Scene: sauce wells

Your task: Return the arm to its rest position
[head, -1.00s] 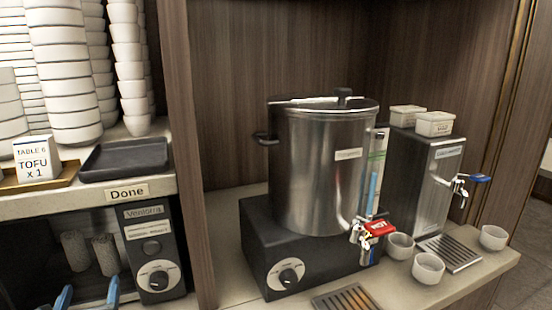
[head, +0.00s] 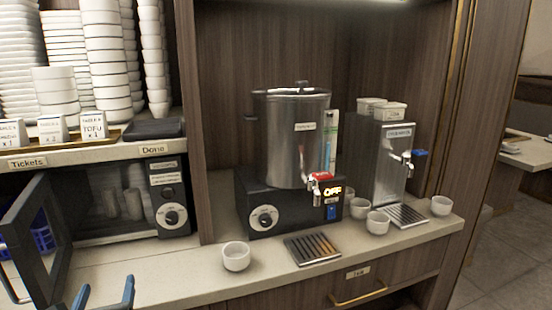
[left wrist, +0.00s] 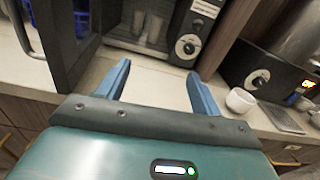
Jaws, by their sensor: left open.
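My left gripper (head: 104,296) shows at the bottom left of the head view, its two blue fingers apart with nothing between them. In the left wrist view the open blue fingers (left wrist: 160,88) stand over the bare counter in front of the microwave, with its open door to their left. A white cup (left wrist: 240,101) stands on the counter to the right of the fingers, apart from them. My right gripper is in neither view.
The microwave (head: 170,206) has its dark door (head: 36,240) swung open toward me. A steel urn (head: 290,140) and a smaller dispenser (head: 388,165) stand on the counter (head: 200,270). Several white cups and two drip trays (head: 312,249) are near the front. Stacked bowls (head: 104,60) fill the shelf.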

